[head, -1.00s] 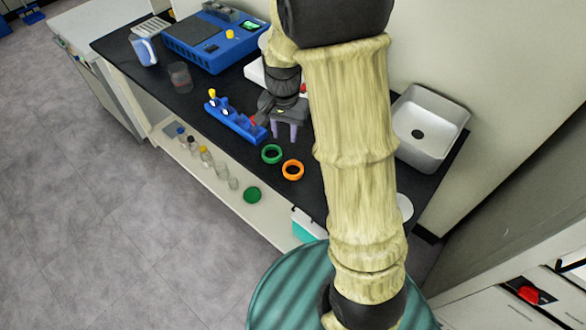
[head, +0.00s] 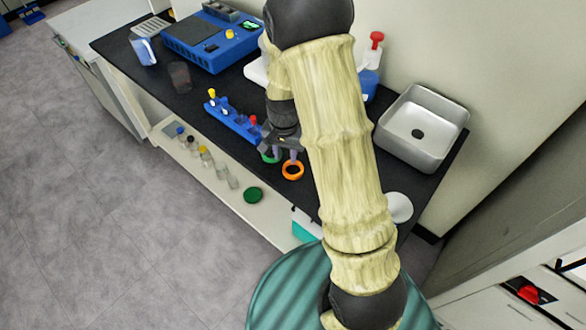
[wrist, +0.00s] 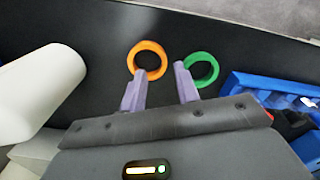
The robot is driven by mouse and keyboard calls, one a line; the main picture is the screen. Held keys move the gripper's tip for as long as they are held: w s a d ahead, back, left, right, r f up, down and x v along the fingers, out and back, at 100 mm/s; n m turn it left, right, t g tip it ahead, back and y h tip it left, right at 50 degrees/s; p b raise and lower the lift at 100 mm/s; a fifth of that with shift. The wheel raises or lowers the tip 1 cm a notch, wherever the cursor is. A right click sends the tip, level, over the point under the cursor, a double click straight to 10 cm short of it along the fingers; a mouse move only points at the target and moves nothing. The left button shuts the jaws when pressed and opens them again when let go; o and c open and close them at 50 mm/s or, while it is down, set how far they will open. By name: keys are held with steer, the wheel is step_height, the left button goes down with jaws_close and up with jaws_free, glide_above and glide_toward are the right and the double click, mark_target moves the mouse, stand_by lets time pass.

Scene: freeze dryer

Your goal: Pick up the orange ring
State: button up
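The orange ring (head: 293,170) lies flat on the black bench top near its front edge. In the wrist view the orange ring (wrist: 148,60) is just beyond the tip of the left finger. The green ring (wrist: 202,69) lies to its right, beyond the right finger; in the head view the green ring (head: 270,157) is partly hidden by my gripper. My gripper (head: 285,156) points down over the two rings. In the wrist view my gripper (wrist: 161,72) is open, with nothing between its two purple fingers. I cannot tell its exact height above the bench.
A blue rack (head: 232,122) with coloured caps stands left of my gripper. A sink (head: 421,127) is at the right. A blue machine (head: 212,40) stands at the back left. A white cylindrical object (wrist: 38,88) is left of my gripper in the wrist view.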

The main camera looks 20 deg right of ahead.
mark_target(285, 165)
steer(key=f, duration=0.5)
steer(key=shift+w, duration=0.35)
steer(key=shift+r, duration=0.1)
jaws_close()
